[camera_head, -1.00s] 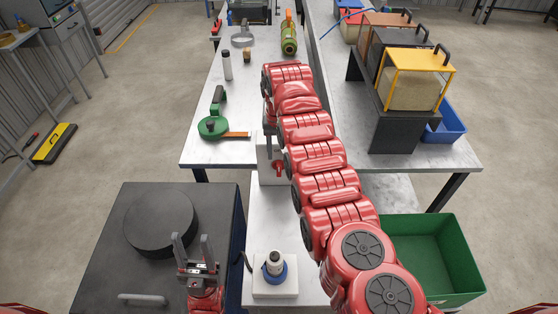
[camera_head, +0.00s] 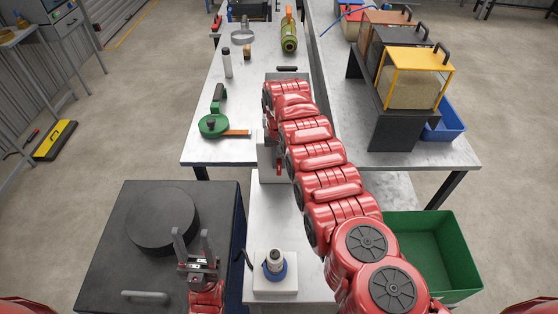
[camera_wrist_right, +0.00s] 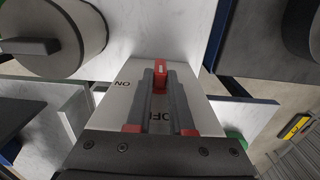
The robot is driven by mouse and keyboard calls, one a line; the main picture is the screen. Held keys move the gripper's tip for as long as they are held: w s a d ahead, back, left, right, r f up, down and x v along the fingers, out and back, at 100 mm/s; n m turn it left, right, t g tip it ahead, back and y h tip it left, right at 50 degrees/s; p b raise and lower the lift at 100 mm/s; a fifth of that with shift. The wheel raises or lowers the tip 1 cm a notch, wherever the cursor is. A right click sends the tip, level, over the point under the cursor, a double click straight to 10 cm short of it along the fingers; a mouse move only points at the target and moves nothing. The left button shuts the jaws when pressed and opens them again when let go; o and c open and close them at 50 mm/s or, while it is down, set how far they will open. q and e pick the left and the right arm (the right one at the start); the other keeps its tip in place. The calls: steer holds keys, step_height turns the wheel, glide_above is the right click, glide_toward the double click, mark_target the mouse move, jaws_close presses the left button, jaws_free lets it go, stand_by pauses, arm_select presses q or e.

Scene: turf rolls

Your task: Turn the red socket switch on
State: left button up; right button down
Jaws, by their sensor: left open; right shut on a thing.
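The red switch (camera_wrist_right: 160,69) is on a pale box (camera_wrist_right: 190,88) lettered ON and OFF in the right wrist view. The fingers of my right gripper (camera_wrist_right: 160,78) are closed around the red switch and partly cover the OFF lettering. In the head view, the pale box (camera_head: 265,172) stands at the near end of the long table, with the red switch (camera_head: 279,168) on its right part. My right gripper (camera_head: 274,152) is there, partly hidden by its own arm. My left gripper (camera_head: 192,237) is open and empty above the dark cabinet.
A dark round block (camera_head: 162,216) and a grey handle (camera_head: 145,297) are on the dark cabinet (camera_head: 105,250). A white base with a blue-ringed knob (camera_head: 275,264) is nearer me. A green bin (camera_head: 415,250) is at right. A green tape tool (camera_head: 214,124) lies on the table.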

stand_by(0.3)
steer(key=shift+d+r+y+p, duration=0.25)
steer(key=shift+y+p, duration=0.35)
steer(key=shift+p, duration=0.7)
steer(key=shift+d+f+y+p, duration=0.15)
steer(key=shift+f+y+p, duration=0.05)
steer(key=shift+y+p, duration=0.2)
steer(key=shift+d+f+y+b, duration=0.15)
steer(key=shift+d+y+b, duration=0.05)
steer(key=shift+y+b, duration=0.55)
steer(key=shift+d+f+y+b, duration=0.1)
steer(key=shift+d+y+b, duration=0.15)
steer(key=shift+y+b, duration=0.45)
steer(key=shift+d+f+y+b, duration=0.2)
steer(key=shift+y+b, duration=0.3)
steer(key=shift+y, duration=0.45)
steer(key=shift+r, duration=0.1)
steer(key=c, duration=0.8)
jaws_free()
